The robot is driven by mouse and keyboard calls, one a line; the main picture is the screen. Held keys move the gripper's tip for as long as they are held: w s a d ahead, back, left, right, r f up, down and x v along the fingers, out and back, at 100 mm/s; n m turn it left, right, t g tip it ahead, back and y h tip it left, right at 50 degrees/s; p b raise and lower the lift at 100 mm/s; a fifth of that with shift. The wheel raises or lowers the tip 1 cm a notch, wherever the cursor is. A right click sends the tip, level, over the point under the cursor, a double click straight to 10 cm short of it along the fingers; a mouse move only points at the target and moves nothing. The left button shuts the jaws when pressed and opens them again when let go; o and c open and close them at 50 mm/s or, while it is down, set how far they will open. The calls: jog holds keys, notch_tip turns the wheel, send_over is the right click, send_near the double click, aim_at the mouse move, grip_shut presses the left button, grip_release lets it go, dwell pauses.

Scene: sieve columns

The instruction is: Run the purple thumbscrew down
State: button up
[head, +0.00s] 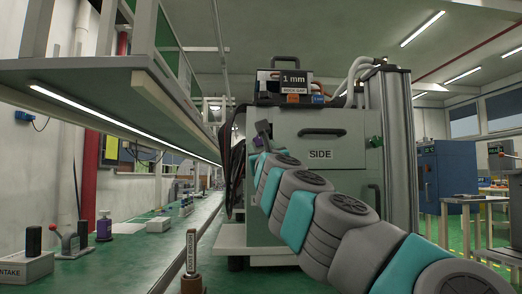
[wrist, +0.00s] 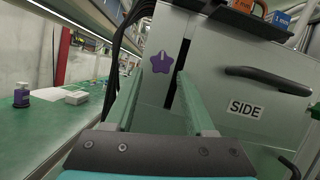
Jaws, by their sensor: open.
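The purple thumbscrew (wrist: 162,62) is a star-shaped knob with a pale mark, on the cabinet face in the wrist view. A dark upright slot (wrist: 180,62) lies just right of it. My gripper (wrist: 160,74) is open and empty, its two green fingers pointing at the cabinet. The thumbscrew shows between and slightly beyond the fingertips; I cannot tell the exact gap. In the head view a small purple patch (head: 258,141), perhaps the thumbscrew, shows at the cabinet's left edge by my arm's end, where my fingers cannot be made out.
The cabinet (head: 300,130) has a "SIDE" label and a dark handle (wrist: 266,78). A box marked "1 mm" (head: 293,78) stands on top. Black cables (wrist: 132,30) hang left of the slot. A green bench (head: 130,250) with a purple-bodied container (wrist: 22,96) runs along the left.

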jog(key=shift+v, duration=1.3)
